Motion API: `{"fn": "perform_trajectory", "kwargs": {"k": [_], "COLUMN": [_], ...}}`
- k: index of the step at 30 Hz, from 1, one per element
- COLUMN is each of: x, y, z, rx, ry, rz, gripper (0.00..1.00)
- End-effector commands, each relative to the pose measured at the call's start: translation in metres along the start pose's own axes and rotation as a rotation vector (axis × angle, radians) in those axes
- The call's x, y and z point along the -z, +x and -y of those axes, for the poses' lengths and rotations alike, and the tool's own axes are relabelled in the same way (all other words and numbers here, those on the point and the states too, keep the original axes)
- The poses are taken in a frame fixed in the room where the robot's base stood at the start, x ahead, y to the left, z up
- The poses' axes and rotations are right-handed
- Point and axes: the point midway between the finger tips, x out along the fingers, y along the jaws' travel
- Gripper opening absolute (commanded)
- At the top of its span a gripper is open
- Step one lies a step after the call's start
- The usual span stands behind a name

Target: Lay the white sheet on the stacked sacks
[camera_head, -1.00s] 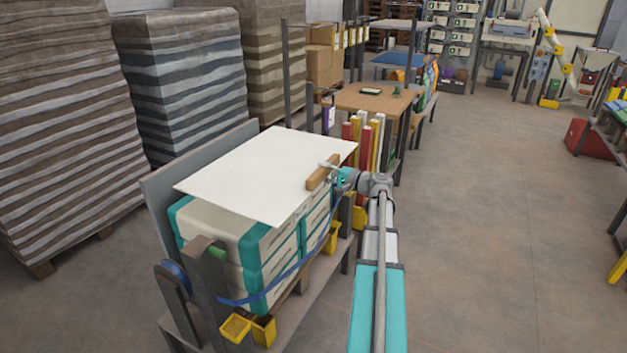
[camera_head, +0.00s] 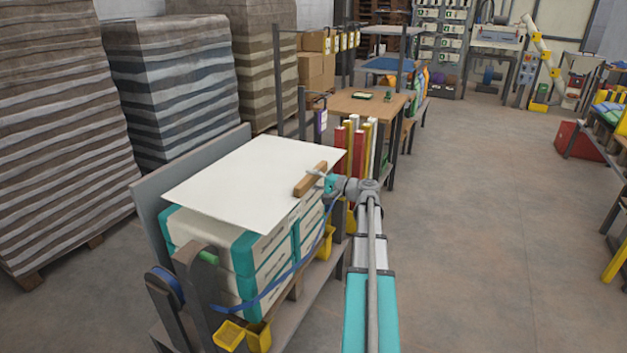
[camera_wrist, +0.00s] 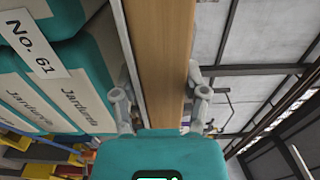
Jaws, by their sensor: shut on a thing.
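The white sheet (camera_head: 250,180) is flat and roughly level over the stacked sacks (camera_head: 215,250), which are cream with teal ends. It hides most of their top; I cannot tell whether it touches them. A wooden bar (camera_head: 310,179) lies along the sheet near its right side. My gripper (camera_head: 322,179) is shut on this bar from the right. In the wrist view the bar (camera_wrist: 158,60) stands between my two fingers (camera_wrist: 160,105), with the sheet's thin white edge beside it. Sack sides with printed labels (camera_wrist: 40,85) show at the left.
A grey back panel (camera_head: 155,195) stands behind the sacks. A blue strap (camera_head: 270,293) and yellow bins (camera_head: 232,335) are at the front.

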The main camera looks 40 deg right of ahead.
Motion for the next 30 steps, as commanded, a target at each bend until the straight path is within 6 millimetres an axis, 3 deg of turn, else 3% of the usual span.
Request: {"fn": "perform_trajectory", "kwargs": {"k": [30], "x": [-0.001], "y": [0.044], "z": [-0.074], "rx": [0.001], "ry": [0.0], "rz": [0.003], "gripper": [0.0]}}
